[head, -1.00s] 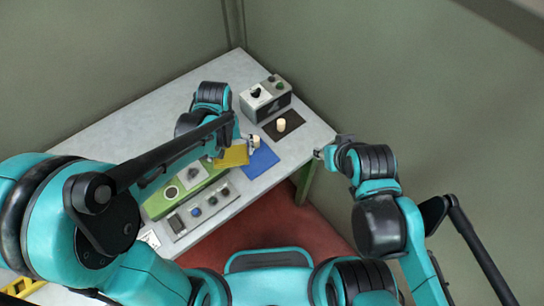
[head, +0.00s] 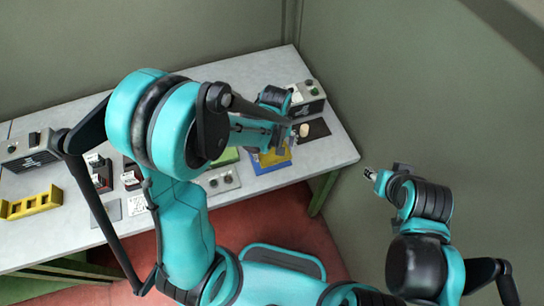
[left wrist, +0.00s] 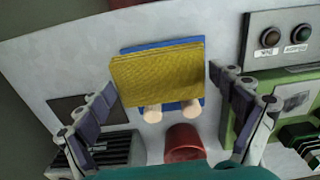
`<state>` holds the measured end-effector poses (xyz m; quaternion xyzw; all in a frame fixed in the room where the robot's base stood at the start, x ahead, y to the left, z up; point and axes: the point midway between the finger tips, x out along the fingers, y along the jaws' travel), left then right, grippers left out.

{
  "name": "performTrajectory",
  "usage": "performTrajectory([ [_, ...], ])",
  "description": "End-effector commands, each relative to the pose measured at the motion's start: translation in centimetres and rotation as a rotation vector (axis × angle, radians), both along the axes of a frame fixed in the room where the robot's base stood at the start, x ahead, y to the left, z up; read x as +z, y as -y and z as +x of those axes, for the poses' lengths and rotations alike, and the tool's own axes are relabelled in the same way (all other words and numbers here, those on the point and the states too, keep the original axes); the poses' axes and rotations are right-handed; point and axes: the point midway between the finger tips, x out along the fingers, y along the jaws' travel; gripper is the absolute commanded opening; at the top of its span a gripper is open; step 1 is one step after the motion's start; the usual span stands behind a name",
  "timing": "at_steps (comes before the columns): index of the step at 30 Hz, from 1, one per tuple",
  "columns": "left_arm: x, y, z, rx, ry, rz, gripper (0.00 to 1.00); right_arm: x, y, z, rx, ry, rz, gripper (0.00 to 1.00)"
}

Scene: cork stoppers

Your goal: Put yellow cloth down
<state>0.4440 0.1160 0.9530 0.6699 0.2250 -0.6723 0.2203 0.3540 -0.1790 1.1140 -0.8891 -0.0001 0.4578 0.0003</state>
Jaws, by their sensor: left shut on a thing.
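The yellow cloth (head: 277,156) is a flat rectangle over the blue mat (head: 262,169) on the table. In the left wrist view the cloth (left wrist: 158,75) lies between the two fingers of my left gripper (left wrist: 161,80), which is shut on its side edges. Blue mat (left wrist: 155,45) shows along its far and near edges. I cannot tell whether cloth and mat touch. In the head view my left arm hides most of the left gripper (head: 270,140). My right gripper (head: 370,174) hangs off the table at the right; its finger opening is too small to tell.
Two pale stoppers (left wrist: 152,113) and a red cup (left wrist: 184,143) are close to the cloth's near edge. A yellow rack (head: 32,204) is at the far left.

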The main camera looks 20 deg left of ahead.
Motion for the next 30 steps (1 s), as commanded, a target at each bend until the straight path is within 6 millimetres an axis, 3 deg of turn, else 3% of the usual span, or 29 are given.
performTrajectory([
  [8,-1.7,-1.3,1.1,-0.001,0.0,0.0,0.48,-0.6,0.0,0.0,0.0,0.0,0.0,0.4],
  [15,-5.0,-1.3,1.0,-0.002,0.0,0.0,0.48,-1.7,0.0,0.0,0.0,0.0,0.0,0.4],
  [26,-5.3,-1.3,1.0,-0.002,0.0,0.0,0.48,-2.0,0.0,0.0,0.0,0.0,0.0,0.4],
  [27,-5.4,-1.3,1.0,-0.002,0.0,0.0,0.97,-2.0,0.0,0.0,0.0,0.0,0.0,0.4],
  [30,-5.2,-1.3,1.0,-0.002,0.0,0.0,1.0,-1.9,0.0,0.0,0.0,0.0,0.0,0.4],
])
